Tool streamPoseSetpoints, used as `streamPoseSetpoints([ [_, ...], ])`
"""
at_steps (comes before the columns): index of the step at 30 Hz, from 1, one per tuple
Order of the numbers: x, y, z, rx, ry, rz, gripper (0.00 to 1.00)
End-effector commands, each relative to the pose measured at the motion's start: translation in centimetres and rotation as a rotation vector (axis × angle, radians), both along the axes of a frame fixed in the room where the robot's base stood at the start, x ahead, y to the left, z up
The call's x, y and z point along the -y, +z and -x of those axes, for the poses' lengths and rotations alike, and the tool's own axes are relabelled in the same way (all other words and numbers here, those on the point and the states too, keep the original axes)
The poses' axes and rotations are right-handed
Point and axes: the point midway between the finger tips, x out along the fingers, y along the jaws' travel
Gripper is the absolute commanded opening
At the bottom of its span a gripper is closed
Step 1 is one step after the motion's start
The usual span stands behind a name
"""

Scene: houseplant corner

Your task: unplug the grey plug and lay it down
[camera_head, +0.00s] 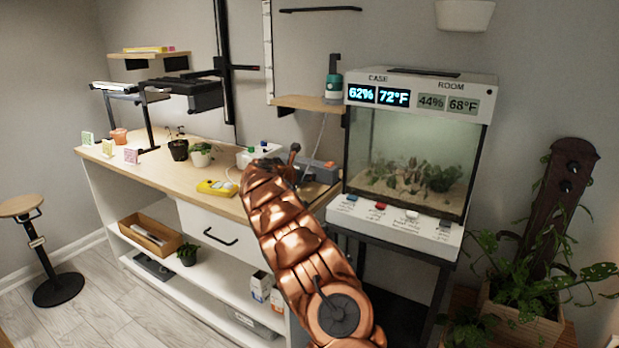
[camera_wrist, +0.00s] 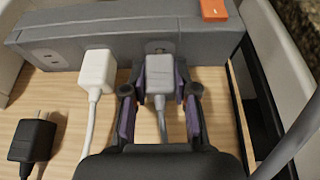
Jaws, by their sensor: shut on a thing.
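The grey plug (camera_wrist: 160,80) is in the wrist view, upright between my fingers at the front of the grey power strip (camera_wrist: 100,38). A socket outline shows just above the plug. I cannot tell whether its prongs are still in the socket. Its grey cord runs down toward my palm. My gripper (camera_wrist: 160,92) is shut on the plug, with purple pads at both sides. In the head view my gripper (camera_head: 287,167) is at the counter's right end beside the power strip (camera_head: 320,172); the arm and gripper hide the plug there.
A white plug (camera_wrist: 97,72) sits at the strip just left of my gripper. A black plug (camera_wrist: 33,140) lies on the wood at left. The strip has an orange switch (camera_wrist: 213,10). A terrarium (camera_head: 410,150) stands right of the counter (camera_head: 225,192). A yellow device (camera_head: 215,188) lies on the counter.

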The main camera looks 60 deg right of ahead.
Motion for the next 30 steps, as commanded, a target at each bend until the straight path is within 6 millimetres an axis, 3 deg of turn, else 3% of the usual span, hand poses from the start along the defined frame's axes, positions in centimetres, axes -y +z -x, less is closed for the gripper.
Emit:
streamPoseSetpoints([
  [30,-3.3,0.0,0.1,0.002,0.001,0.000,0.00],
])
